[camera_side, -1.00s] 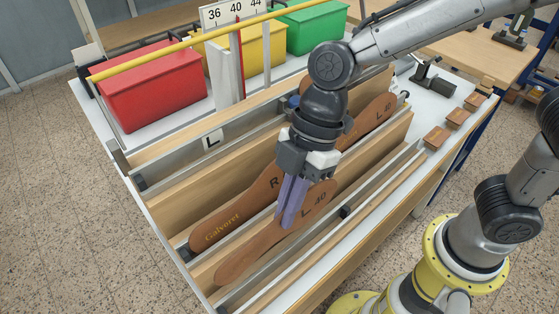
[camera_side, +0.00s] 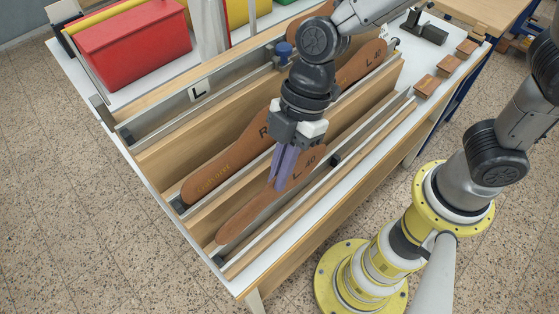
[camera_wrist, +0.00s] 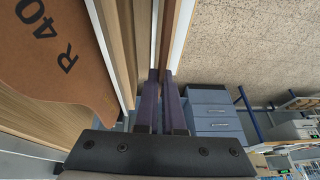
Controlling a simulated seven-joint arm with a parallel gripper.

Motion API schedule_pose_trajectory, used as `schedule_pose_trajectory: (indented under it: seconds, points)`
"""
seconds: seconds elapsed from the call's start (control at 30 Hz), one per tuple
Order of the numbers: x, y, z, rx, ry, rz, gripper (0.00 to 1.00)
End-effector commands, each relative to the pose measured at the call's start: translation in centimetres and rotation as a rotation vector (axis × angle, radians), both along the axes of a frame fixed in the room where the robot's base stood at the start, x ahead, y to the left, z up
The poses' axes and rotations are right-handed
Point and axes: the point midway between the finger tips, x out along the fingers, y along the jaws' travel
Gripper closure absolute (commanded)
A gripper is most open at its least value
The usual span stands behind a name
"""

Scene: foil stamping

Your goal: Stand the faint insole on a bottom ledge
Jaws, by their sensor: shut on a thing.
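A brown insole marked L 40 (camera_side: 237,218) leans in the front, bottom row of the sloped rack, its lower edge close to the ledge (camera_side: 288,214). I cannot tell whether it touches. No clear stamp shows on its visible part. My gripper (camera_side: 279,184) points down and is shut on this insole near its marking, hiding part of it. In the wrist view my fingers (camera_wrist: 161,76) close on a thin brown edge (camera_wrist: 167,40). An R insole (camera_side: 215,172) with gold lettering stands in the row behind; its R 40 mark shows in the wrist view (camera_wrist: 48,50).
Another L 40 insole (camera_side: 362,64) stands at the right end of the rack. A red bin (camera_side: 135,45) and a yellow bin (camera_side: 243,10) stand behind. Small brown blocks (camera_side: 427,85) and a black device (camera_side: 424,28) lie on the right. A dark stop (camera_side: 335,160) sits on the front rail.

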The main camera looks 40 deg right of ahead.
Motion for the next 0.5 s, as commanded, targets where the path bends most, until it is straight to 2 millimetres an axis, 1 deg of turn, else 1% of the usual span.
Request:
schedule_pose_trajectory:
  seconds: [0.1,0.5]
  points:
    - [0.0,-0.1,-1.2,-0.003,0.002,0.000,1.00]
    - [0.0,0.0,-4.6,0.000,0.001,-0.001,1.00]
